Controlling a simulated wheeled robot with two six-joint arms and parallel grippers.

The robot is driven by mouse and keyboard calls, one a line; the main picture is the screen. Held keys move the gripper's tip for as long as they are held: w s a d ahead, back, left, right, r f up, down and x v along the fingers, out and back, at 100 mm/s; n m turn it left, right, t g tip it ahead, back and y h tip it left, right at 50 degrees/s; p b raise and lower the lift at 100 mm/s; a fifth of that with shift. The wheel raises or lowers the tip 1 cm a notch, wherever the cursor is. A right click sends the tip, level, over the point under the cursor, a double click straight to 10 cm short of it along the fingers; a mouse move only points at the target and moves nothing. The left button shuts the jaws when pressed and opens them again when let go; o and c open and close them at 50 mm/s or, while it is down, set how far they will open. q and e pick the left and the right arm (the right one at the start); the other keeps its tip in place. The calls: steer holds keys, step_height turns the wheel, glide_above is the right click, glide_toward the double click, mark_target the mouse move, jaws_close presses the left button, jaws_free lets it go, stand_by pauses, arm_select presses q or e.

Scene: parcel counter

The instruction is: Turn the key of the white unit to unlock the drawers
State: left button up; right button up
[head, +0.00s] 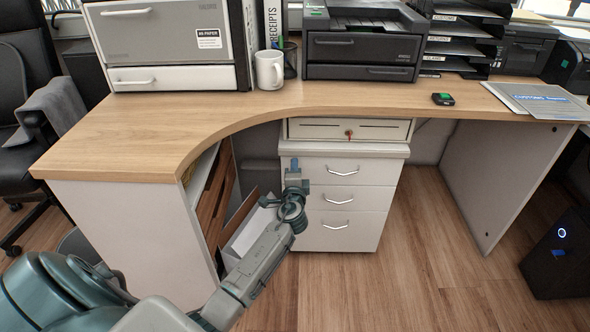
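The white unit (373,205) stands under the desk, with three drawers shut, each with a metal handle. A small blue piece (294,163), which looks like the head of a key, shows near the unit's upper left corner. My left gripper (294,176) is right at this blue piece, in front of the unit's left edge. Whether its fingers touch or hold the piece is too small to tell. The lock face is hidden. A different key with a red tag (349,133) sits in the shallow white drawer (380,131) above the unit. My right gripper is out of view.
The wooden desk top (130,125) curves above my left arm. A mug (269,70), a printer (362,45) and paper trays stand on it. An open white bin or drawer (245,238) is left of the unit.

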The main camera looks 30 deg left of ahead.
arm_select(q)
steer(key=v, duration=1)
steer(key=shift+s+p, duration=0.15)
steer(key=shift+p, duration=0.3)
